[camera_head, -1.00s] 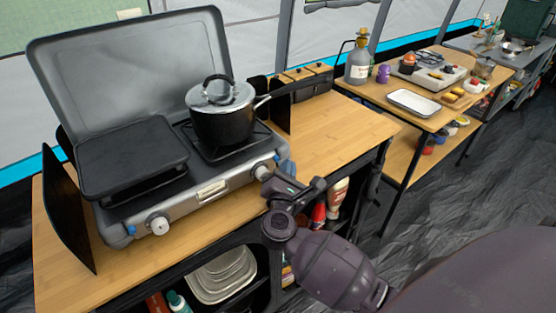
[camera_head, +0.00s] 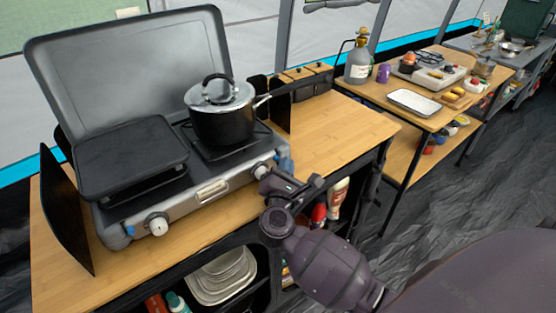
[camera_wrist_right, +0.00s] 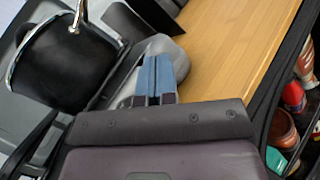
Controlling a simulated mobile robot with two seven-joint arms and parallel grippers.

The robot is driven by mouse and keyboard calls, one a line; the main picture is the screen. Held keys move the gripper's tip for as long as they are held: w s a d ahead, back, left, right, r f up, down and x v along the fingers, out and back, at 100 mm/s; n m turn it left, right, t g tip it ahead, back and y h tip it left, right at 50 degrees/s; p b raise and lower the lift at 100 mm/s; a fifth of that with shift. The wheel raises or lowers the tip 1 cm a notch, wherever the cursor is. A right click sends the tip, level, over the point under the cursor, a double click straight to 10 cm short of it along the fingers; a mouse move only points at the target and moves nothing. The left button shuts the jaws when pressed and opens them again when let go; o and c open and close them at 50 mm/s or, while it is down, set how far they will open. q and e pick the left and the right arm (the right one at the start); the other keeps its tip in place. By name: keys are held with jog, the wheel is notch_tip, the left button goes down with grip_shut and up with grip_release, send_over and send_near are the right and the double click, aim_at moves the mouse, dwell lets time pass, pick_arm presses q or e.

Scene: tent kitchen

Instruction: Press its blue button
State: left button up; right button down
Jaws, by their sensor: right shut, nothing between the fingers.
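The grey camping stove (camera_head: 205,190) stands on the wooden counter with its lid raised. A small blue button (camera_head: 130,231) shows at its left front corner, beside a white-ringed knob (camera_head: 157,224). A second knob (camera_head: 261,171) is at the right end of the front, partly behind my right gripper. My right gripper (camera_head: 284,157) is at the stove's right front corner, its blue fingers shut and empty. In the right wrist view the shut fingertips (camera_wrist_right: 157,60) overlap the grey stove corner (camera_wrist_right: 170,45); I cannot tell whether they touch. My left gripper is not in view.
A lidded black pot (camera_head: 222,110) stands on the right burner, its handle reaching right. A dark griddle (camera_head: 130,155) covers the left. The counter right of the stove (camera_head: 340,125) is clear. Shelves with plates (camera_head: 222,275) and bottles lie below.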

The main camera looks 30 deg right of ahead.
jog(key=shift+w, duration=0.45)
dwell(0.6)
jog(key=shift+s, duration=0.85)
jog(key=shift+s+d, duration=0.15)
jog(key=shift+s, duration=1.1)
jog(key=shift+s+d, duration=0.1)
jog(key=shift+s, duration=1.15)
